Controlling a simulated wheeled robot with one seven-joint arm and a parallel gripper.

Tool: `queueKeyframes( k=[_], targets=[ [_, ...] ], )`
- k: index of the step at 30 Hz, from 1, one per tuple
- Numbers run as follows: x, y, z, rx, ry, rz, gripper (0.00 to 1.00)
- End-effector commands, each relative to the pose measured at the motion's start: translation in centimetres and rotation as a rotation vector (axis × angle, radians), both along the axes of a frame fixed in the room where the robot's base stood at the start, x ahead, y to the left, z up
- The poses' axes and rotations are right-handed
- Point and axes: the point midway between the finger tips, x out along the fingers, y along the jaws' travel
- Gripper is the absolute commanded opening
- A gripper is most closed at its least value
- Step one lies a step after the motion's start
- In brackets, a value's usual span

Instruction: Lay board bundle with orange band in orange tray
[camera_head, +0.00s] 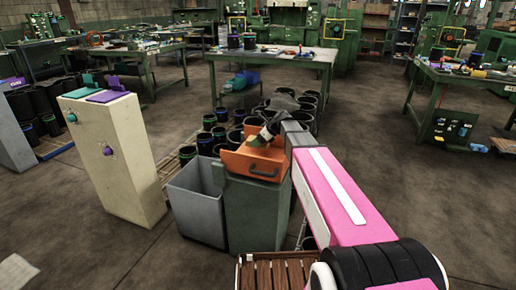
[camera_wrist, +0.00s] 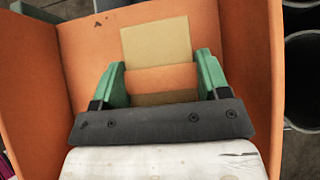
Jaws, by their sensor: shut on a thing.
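The board bundle (camera_wrist: 156,42) is tan with an orange band around its middle. In the wrist view it lies between the two green fingers of my gripper (camera_wrist: 162,75), which are shut on it at the band. The orange tray (camera_wrist: 82,48) surrounds the bundle and fingers in that view, with its walls at left and right. In the head view the orange tray (camera_head: 236,164) sits on top of a green bin-like stand, and my gripper (camera_head: 258,140) reaches down into it. I cannot tell whether the bundle touches the tray floor.
A grey open bin (camera_head: 197,204) stands left of the green stand (camera_head: 256,216). A pale cabinet (camera_head: 117,160) with teal and purple pieces is further left. Several dark cylinders (camera_head: 206,142) stand behind the tray. A wooden slatted surface (camera_head: 272,273) lies in front. Open floor is at right.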

Motion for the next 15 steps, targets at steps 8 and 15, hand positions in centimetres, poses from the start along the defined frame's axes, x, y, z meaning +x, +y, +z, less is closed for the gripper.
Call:
queueKeyframes(
  k=[8, 15],
  targets=[
    [0.4, 0.0, -2.2, 0.001, 0.002, 0.001, 0.39],
    [0.4, 0.0, -4.3, 0.001, -0.001, 0.001, 0.39]
  ],
)
